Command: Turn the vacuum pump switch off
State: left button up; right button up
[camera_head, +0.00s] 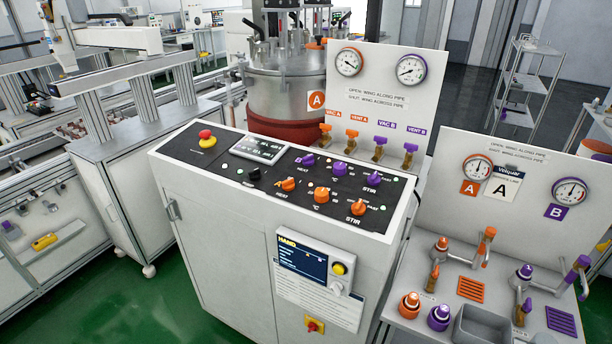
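A white control cabinet (215,225) stands in the middle with a sloped black panel (222,170) on top. Neither of my grippers is in view.
A gauge board (375,90) with small valves rises behind. A second valve station (470,222) stands at right. Green floor (170,315) is clear at front left.

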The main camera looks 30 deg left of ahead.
aim_at(254, 175)
jog(key=u, duration=1.05)
jog(key=k, duration=0.3)
jog(key=u, duration=0.7)
jog(key=i, duration=0.6)
jog(key=z, duration=0.35)
